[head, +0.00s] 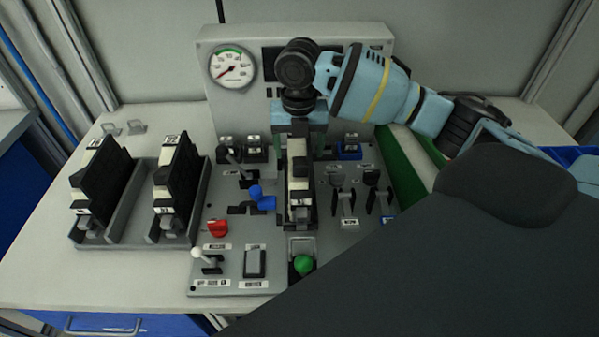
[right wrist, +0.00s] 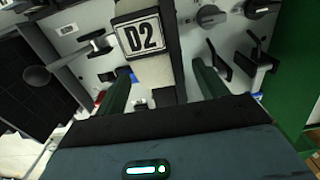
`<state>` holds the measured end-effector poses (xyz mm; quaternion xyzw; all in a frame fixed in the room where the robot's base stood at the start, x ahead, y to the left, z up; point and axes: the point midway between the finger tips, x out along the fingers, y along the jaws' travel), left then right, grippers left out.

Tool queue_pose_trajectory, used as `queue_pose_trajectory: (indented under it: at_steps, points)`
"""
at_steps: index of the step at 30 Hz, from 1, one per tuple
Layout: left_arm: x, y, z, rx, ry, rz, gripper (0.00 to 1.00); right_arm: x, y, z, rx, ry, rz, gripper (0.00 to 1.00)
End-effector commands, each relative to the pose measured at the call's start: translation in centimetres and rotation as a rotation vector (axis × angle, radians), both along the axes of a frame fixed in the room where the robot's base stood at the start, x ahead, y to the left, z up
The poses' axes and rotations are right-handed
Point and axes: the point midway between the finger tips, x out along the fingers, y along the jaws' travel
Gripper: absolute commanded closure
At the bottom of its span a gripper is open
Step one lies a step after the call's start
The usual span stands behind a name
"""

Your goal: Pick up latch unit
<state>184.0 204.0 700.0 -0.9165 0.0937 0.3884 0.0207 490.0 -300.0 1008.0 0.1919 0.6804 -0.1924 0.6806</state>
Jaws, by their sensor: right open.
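A latch unit, a black and cream block (head: 299,178), stands upright in the middle of the grey control panel. In the right wrist view its label reads D2 (right wrist: 141,36). My right gripper (head: 298,146) reaches down over its far end. In the right wrist view the dark green fingers of the right gripper (right wrist: 163,88) are apart, one on each side of the unit, with gaps visible. Two similar units, a left one (head: 98,183) and a right one (head: 177,180), stand in a grey tray (head: 127,232). My left gripper is out of view.
The panel (head: 230,286) carries a blue lever (head: 262,199), a red knob (head: 218,228), a green button (head: 303,264) and black levers close right of the unit. A gauge (head: 232,68) is on the upright box behind. The table's left front is clear.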

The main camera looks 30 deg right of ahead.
Motion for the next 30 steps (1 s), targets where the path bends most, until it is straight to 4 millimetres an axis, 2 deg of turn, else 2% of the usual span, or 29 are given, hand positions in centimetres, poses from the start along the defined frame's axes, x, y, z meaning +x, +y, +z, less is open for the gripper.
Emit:
queue_pose_trajectory:
  at_steps: [7, 16, 30]
  points:
    - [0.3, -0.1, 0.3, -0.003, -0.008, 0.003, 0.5, -0.3, 0.1, -3.0, -0.001, -0.001, -0.001, 0.28]
    - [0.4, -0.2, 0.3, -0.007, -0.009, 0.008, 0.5, -0.3, 0.1, -3.3, 0.0, -0.002, 0.0, 0.3]
    - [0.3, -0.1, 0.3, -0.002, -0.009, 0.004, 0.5, -0.3, 0.1, -3.3, 0.0, -0.002, 0.0, 0.91]
